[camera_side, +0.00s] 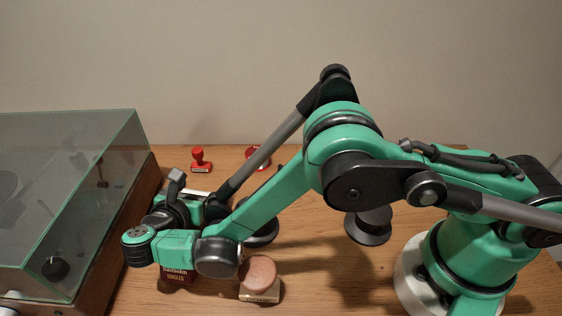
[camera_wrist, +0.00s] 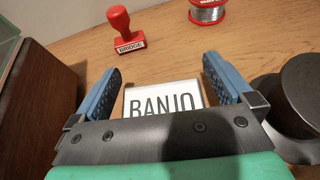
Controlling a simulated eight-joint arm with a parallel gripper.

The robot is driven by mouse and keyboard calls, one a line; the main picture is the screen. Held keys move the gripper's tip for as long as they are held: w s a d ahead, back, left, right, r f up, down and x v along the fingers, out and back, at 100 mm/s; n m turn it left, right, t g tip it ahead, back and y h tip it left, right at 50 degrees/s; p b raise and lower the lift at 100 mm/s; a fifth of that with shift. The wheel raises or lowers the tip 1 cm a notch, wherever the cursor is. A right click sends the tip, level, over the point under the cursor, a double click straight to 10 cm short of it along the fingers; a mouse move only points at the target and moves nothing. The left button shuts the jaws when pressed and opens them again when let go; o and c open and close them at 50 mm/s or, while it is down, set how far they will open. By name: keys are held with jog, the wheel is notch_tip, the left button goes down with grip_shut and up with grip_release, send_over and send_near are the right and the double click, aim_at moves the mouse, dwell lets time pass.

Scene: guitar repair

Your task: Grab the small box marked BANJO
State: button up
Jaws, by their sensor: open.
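The small white box marked BANJO (camera_wrist: 165,97) lies on the wooden table in the wrist view, its black letters partly cut off below by my gripper's body. My gripper (camera_wrist: 160,85) is open, with one blue-padded finger at the left of the box and one at the right. I cannot tell whether either finger touches it. In the side view a pale strip of a box (camera_side: 196,195) shows behind my wrist, and my arm hides most of it. My gripper's end (camera_side: 180,185) is beside that strip there.
A red stamp marked BRIDGE (camera_wrist: 122,30) and a solder spool (camera_wrist: 207,11) stand behind the box. A dark round object (camera_wrist: 300,95) is at right. A glass-lidded wooden turntable (camera_side: 70,190) stands at left. A Singles box (camera_side: 177,278) and a box under a round pinkish object (camera_side: 259,294) lie in front.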

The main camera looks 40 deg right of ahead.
jog(key=shift+f, duration=0.2)
jog(key=shift+s, duration=0.1)
grip_shut()
